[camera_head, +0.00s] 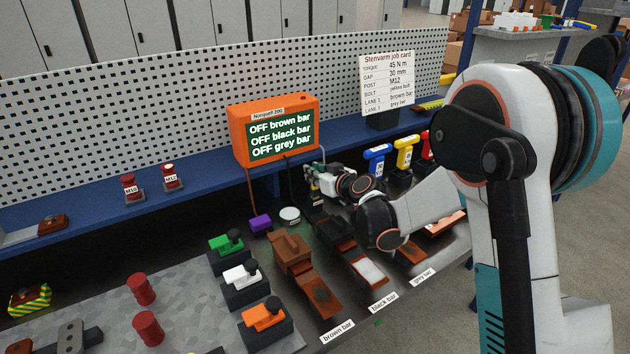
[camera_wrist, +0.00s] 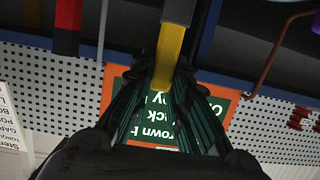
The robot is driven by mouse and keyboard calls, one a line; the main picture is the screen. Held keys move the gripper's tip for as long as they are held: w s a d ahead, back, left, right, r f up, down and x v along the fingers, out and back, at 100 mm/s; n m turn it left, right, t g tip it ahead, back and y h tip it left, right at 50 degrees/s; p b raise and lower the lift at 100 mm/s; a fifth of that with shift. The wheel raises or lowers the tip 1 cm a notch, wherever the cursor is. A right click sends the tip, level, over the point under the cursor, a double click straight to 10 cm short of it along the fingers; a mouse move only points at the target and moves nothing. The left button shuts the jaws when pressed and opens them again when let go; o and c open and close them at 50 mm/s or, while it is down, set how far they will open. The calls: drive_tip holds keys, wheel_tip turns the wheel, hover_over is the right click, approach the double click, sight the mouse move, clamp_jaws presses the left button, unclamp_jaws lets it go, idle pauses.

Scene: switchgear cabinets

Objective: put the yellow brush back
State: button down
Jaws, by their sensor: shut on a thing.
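My gripper (camera_head: 314,178) is in front of the orange display box, above the dark bench. In the wrist view, my gripper (camera_wrist: 170,90) is shut on the yellow brush (camera_wrist: 168,62), whose yellow part lies between the green-ribbed fingers. A grey part (camera_wrist: 180,10) continues from it toward the top edge of the picture. The brush is too small and too covered to make out clearly in the head view. Its lower end and any contact with the bench cannot be told.
The orange display box (camera_head: 272,128) reads OFF for the brown, black and grey bars. Blue (camera_head: 376,160), yellow (camera_head: 405,150) and red tools stand to the right. A white round container (camera_head: 290,215) and a purple block (camera_head: 260,222) lie left of my gripper. Bar fixtures stand in front.

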drive_tip(key=shift+f, duration=0.9)
drive_tip(key=shift+r, duration=0.1)
drive_tip(key=c, duration=2)
unclamp_jaws()
drive_tip(key=shift+f, duration=0.2)
drive_tip(key=o, duration=0.5)
drive_tip(key=shift+c, duration=0.2)
drive_tip(key=shift+r, duration=0.1)
